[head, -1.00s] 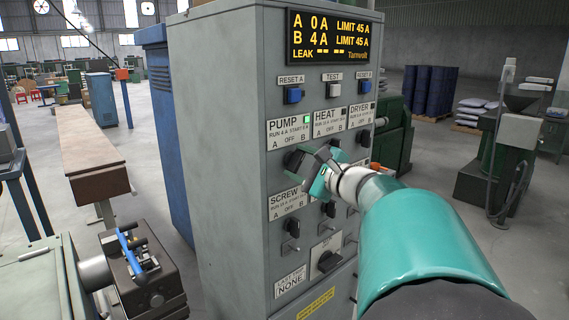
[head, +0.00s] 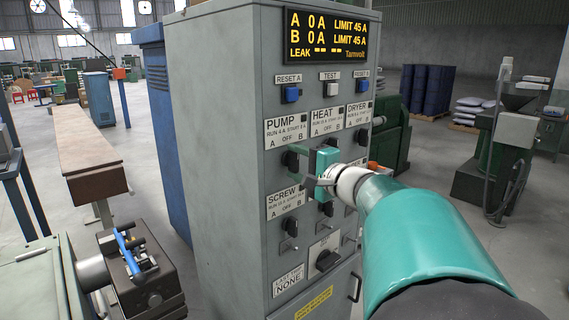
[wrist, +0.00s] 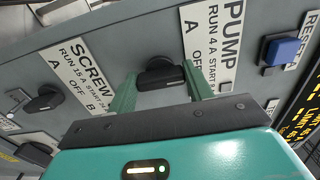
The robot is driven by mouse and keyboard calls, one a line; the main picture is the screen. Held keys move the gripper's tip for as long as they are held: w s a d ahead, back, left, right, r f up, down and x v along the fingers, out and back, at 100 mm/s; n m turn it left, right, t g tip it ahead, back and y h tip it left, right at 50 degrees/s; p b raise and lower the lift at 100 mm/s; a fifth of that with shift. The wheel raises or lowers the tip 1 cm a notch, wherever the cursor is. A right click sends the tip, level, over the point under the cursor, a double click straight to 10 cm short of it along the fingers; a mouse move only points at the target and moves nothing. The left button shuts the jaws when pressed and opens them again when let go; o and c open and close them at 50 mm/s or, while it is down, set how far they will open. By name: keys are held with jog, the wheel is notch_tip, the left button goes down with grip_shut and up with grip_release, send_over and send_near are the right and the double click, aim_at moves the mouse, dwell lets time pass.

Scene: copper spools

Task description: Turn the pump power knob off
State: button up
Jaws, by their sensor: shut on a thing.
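The pump knob (wrist: 160,73) is black and sits between the two green fingers of my gripper (wrist: 159,76) in the wrist view. The fingers are shut on it, one on each side. In the head view my gripper (head: 297,159) is at the cabinet front under the PUMP label (head: 288,130) and hides most of the knob. The indicator on that label is dark. The display (head: 327,37) reads A 0 A and B 0 A.
The screw knob (wrist: 43,101) is close by on the panel. The heat knob (head: 332,141) is right of the pump knob. A blue reset button (head: 291,94) is above. A machine with a blue handle (head: 130,253) stands at lower left.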

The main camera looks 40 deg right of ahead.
dwell(0.4)
jog(key=o, duration=1)
jog(key=shift+s, duration=0.1)
jog(key=s, duration=1.3)
jog(key=shift+s+d, duration=0.2)
jog(key=shift+s, duration=0.15)
jog(key=shift+a, duration=0.1)
